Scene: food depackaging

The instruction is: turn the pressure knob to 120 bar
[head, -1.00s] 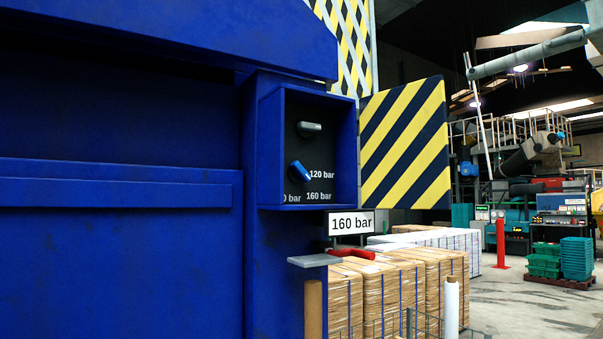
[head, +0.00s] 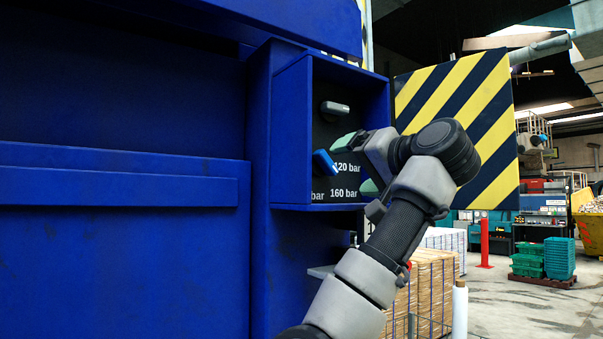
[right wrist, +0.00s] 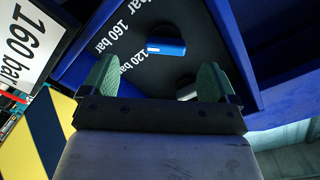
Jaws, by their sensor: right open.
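The blue pressure knob (head: 324,163) sits on the black panel (head: 325,132) inside a blue box. It is tilted, its lower end slanting toward the "160 bar" label; the "120 bar" label is to its right. It also shows in the right wrist view (right wrist: 166,46), ahead of the fingers. My right gripper (head: 357,165) is open at the box opening, its green fingertips apart. In the wrist view the gripper (right wrist: 157,72) has the knob beyond and between its fingertips, with no visible contact. A sign (right wrist: 30,42) reads "160 bar". My left gripper is not in view.
A grey knob (head: 335,108) sits above the blue one on the panel. The blue box walls (head: 291,130) surround the panel closely. A striped yellow-black door (head: 458,100) stands open at right. Wrapped pallets (head: 430,290) stand below and behind my arm.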

